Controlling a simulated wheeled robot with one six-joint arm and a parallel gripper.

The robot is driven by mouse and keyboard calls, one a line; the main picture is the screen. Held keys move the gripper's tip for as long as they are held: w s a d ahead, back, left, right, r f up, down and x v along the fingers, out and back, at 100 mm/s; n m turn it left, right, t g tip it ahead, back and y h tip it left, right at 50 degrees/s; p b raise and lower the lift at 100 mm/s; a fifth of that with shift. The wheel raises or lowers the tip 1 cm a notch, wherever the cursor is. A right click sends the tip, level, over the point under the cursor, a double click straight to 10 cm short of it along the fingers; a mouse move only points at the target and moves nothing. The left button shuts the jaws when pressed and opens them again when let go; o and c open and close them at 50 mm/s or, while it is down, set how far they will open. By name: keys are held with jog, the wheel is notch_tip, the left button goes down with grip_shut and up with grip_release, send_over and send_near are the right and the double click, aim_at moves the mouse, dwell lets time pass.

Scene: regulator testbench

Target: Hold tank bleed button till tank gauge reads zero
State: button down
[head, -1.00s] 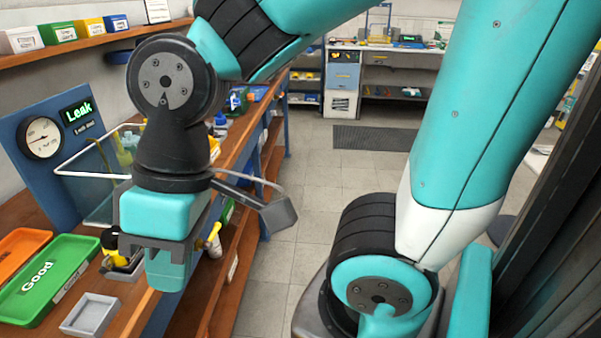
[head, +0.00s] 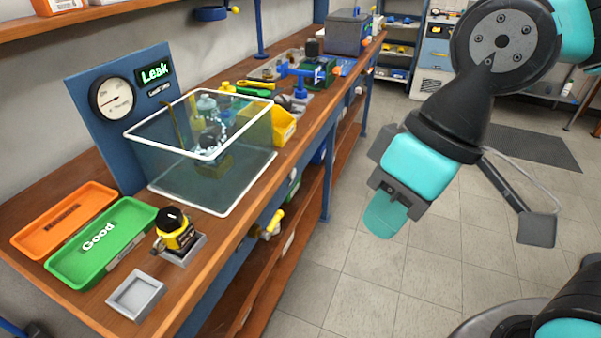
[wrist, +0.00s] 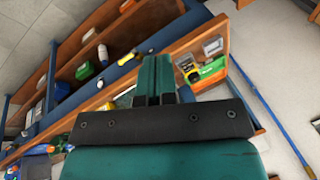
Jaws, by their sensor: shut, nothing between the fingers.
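A round white gauge (head: 114,97) is mounted on a blue panel (head: 92,131) at the back left of the bench; its fine reading is too small to tell. Beside it a small display (head: 155,73) shows "Leak" in green. A clear water tank (head: 163,166) with a white rim stands in front of the panel, with dark fittings inside. A yellow fitting (head: 271,224) sticks out from the bench front below the tank; I cannot tell whether it is the bleed button. My gripper (head: 385,216) is shut and empty, out over the floor right of the bench. Its closed fingers (wrist: 153,72) show in the wrist view.
An orange tray (head: 62,220) and a green "Good" tray (head: 104,242) lie at the bench's left. A yellow and black regulator (head: 176,232) sits on a grey block, near an empty grey square holder (head: 136,294). A yellow bin (head: 284,126) stands right of the tank. Open floor lies right of the bench.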

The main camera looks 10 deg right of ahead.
jog(key=w+f+m+t+y+b, duration=0.1)
jog(key=w+f+m+t+b, duration=0.1)
jog(key=w+f+m+b, duration=0.6)
jog(key=w+f+m+t+y+b, duration=0.1)
jog(key=w+f+t, duration=0.3)
jog(key=w, duration=0.7)
jog(key=m+t+h+b, duration=0.2)
jog(key=m+t+b, duration=0.3)
jog(key=m+b, duration=0.45)
send_near(293, 173)
jog(key=w+d+f+m+p, duration=0.1)
jog(key=w+d+f+p, duration=0.1)
jog(key=d+f, duration=0.5)
jog(key=shift+s+d+r, duration=0.2)
jog(key=shift+d+r, duration=0.4)
jog(key=shift+d, duration=0.05)
jog(key=shift+a, duration=0.15)
jog(key=w+a+p, duration=0.1)
jog(key=w+a, duration=0.4)
jog(key=a, duration=0.2)
jog(key=shift+p, duration=0.3)
jog(key=shift+w+a, duration=0.2)
jog(key=shift+a, duration=0.1)
